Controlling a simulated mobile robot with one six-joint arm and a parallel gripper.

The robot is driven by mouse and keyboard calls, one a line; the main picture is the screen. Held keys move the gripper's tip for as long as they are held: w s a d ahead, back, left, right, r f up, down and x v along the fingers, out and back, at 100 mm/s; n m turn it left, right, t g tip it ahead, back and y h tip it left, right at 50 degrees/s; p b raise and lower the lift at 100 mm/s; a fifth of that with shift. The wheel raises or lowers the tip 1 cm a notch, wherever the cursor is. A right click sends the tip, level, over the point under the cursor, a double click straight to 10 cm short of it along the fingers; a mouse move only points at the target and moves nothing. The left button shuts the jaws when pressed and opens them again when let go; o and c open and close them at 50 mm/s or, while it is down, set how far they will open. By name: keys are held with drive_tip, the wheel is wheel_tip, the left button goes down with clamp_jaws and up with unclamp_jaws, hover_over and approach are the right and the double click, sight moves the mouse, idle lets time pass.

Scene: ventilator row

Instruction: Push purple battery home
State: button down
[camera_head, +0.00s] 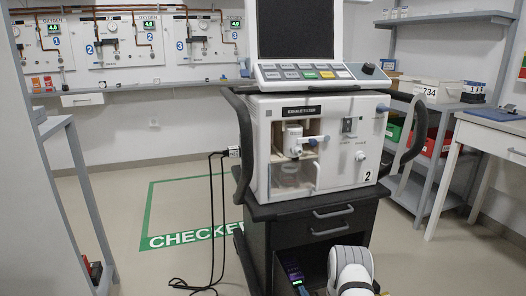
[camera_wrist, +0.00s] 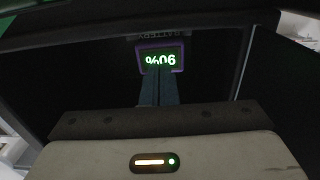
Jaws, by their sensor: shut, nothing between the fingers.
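The purple battery (camera_wrist: 160,55) is in a dark bay in the wrist view, with a purple rim and a green "90%" reading that appears upside down. My gripper (camera_wrist: 158,72) is shut and empty. Its fingertips are at the lower edge of the battery's face and overlap it in the picture; I cannot tell whether they touch. In the head view, a dark purple shape with a small green light, seemingly the battery (camera_head: 292,266), shows low in the cart (camera_head: 318,252).
The ventilator (camera_head: 320,145), marked 2, stands on the cart, with a side handle (camera_head: 242,150) and a black cable (camera_head: 211,220) hanging at the left. Dark bay walls close in around my gripper. Open floor with a green marked square (camera_head: 180,240) lies at the left.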

sight(297, 282)
drive_tip(key=shift+x, duration=1.6)
drive_tip(key=p+v, duration=0.2)
drive_tip(key=v, duration=0.5)
idle(0.5)
